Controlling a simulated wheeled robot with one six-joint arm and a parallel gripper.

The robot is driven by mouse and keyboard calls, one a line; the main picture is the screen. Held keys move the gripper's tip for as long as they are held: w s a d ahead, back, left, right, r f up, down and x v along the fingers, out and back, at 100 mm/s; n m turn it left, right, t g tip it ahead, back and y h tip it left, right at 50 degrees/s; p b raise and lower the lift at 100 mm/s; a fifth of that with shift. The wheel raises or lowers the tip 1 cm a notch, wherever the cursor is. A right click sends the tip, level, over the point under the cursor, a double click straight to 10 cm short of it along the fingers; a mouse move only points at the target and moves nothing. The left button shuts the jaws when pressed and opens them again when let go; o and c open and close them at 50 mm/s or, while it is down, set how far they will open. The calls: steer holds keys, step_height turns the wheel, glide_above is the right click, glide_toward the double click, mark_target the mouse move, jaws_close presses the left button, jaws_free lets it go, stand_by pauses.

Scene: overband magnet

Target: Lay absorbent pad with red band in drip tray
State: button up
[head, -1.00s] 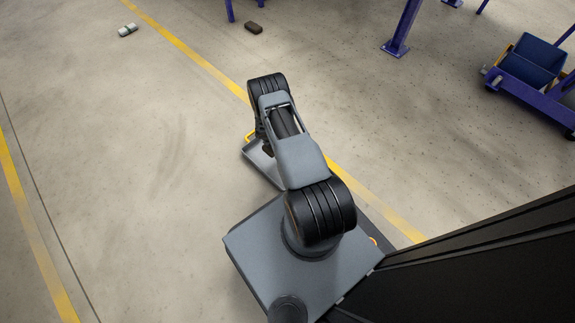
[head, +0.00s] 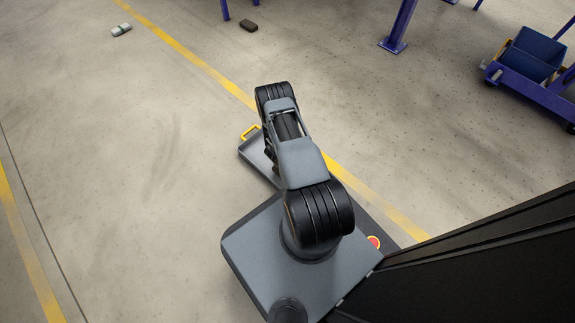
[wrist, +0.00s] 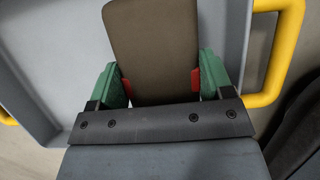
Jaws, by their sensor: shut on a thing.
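In the wrist view my gripper (wrist: 161,84) is shut on the brown absorbent pad (wrist: 153,38). Its green fingers grip the pad's two long sides, where bits of the red band (wrist: 195,80) show. The pad is over the grey floor of the drip tray (wrist: 62,55); I cannot tell whether it touches the floor. The tray has yellow handles (wrist: 287,55) at both sides. In the head view the tray (head: 250,154) lies on the floor beyond my base, partly covered by my arm, which hides the gripper and pad.
A dark brown block (head: 249,26) and a pale, dark-banded item (head: 121,30) lie on the floor far off. A blue cart (head: 528,58) stands at the right and a blue post (head: 400,25) at the back. The floor left of the tray is clear.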

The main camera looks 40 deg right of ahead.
steer(key=shift+f, duration=0.95)
steer(key=shift+f, duration=0.15)
steer(key=o, duration=1)
